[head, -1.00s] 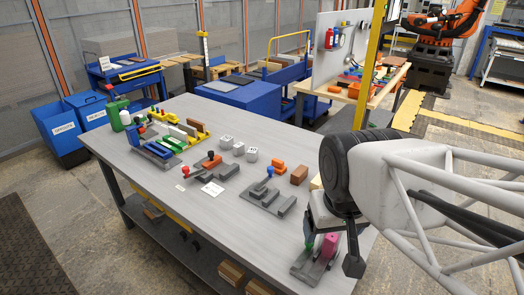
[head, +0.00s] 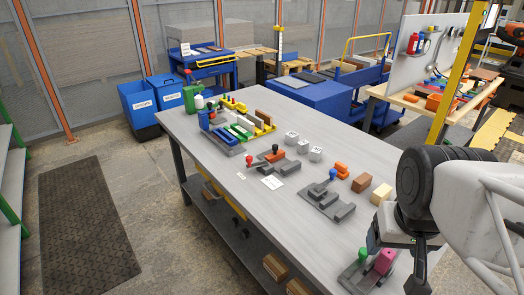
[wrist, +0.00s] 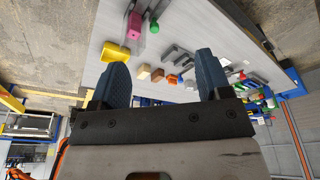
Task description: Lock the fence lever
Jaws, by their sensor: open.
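The picture does not label a fence lever; several grey fixtures carry ball-topped levers. One lever has a red knob (head: 249,159) at the left of a stepped grey fixture. One has a blue knob (head: 333,174) on the fixture in the table's middle. One has a green knob (head: 362,254) beside a pink block (head: 384,261) at the near edge. The green knob also shows in the wrist view (wrist: 154,27), beyond my fingers. My gripper (head: 418,272) is just right of the pink block. In the wrist view my gripper (wrist: 162,63) is open, nothing between its fingers.
An orange block (head: 341,170), brown block (head: 362,182) and cream block (head: 381,194) stand in a row on the grey table (head: 290,235). White cubes (head: 303,146) stand behind. The front left table surface is bare.

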